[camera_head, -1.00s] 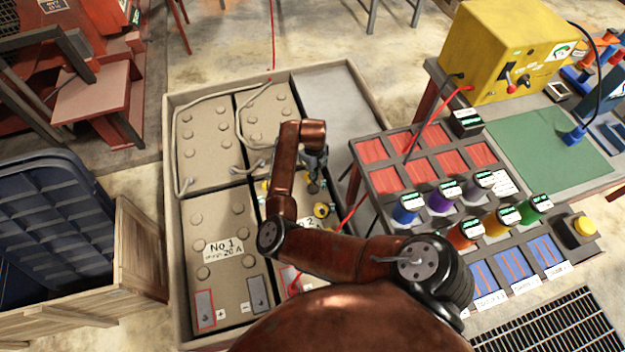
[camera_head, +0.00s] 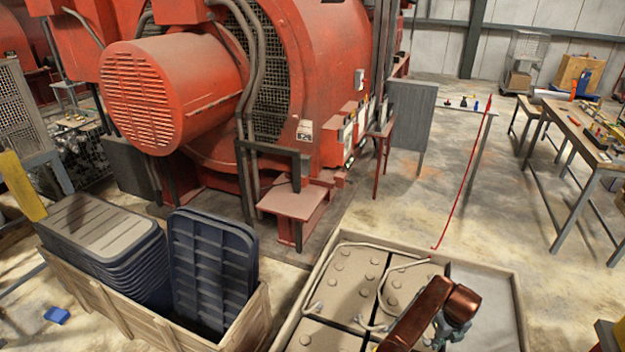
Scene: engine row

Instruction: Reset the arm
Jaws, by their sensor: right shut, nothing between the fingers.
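My right arm (camera_head: 425,310), copper-brown, reaches in from the bottom edge at the right of centre. Its wrist bends over, and the grey right gripper (camera_head: 440,332) hangs below it over the battery tray (camera_head: 515,300). The gripper is small and partly cut off by the bottom edge; it is shut and empty. Beige battery blocks (camera_head: 340,272) with round caps stand in the tray to its left, with pale cables on top. My left gripper is not in view.
A wooden crate (camera_head: 110,310) with dark blue ribbed lids (camera_head: 212,268) stands at lower left. A big red engine (camera_head: 300,60) fills the back. A red cable (camera_head: 465,180) runs up from the tray to a small table. Workbenches (camera_head: 580,130) stand at right; the concrete floor between is open.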

